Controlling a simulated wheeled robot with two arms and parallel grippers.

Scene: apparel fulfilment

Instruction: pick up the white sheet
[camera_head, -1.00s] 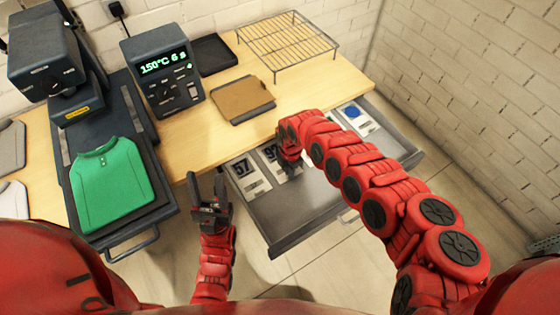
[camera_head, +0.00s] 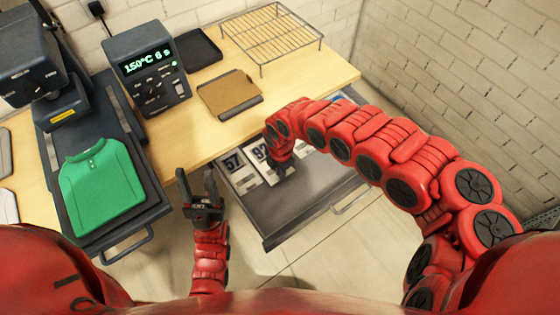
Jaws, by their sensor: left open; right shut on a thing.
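An open grey drawer (camera_head: 312,208) under the table holds several white sheets. One is marked 57 (camera_head: 241,178), and one beside it (camera_head: 259,153) has dark digits partly hidden by my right gripper. A third sheet (camera_head: 338,97) shows only at the far end behind my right arm. My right gripper (camera_head: 279,168) reaches down into the drawer at the numbered sheets. It is shut on a white sheet, but its fingertips and the held edge are mostly hidden. My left gripper (camera_head: 196,184) is open and empty, pointing up in front of the drawer's left side.
A heat press with a green polo shirt (camera_head: 101,186) on its lower plate stands at left. Its control box (camera_head: 148,70) reads 150°C 6 s. A brown pad (camera_head: 229,94), a black tray (camera_head: 196,49) and a wire rack (camera_head: 271,38) lie on the wooden table (camera_head: 205,133).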

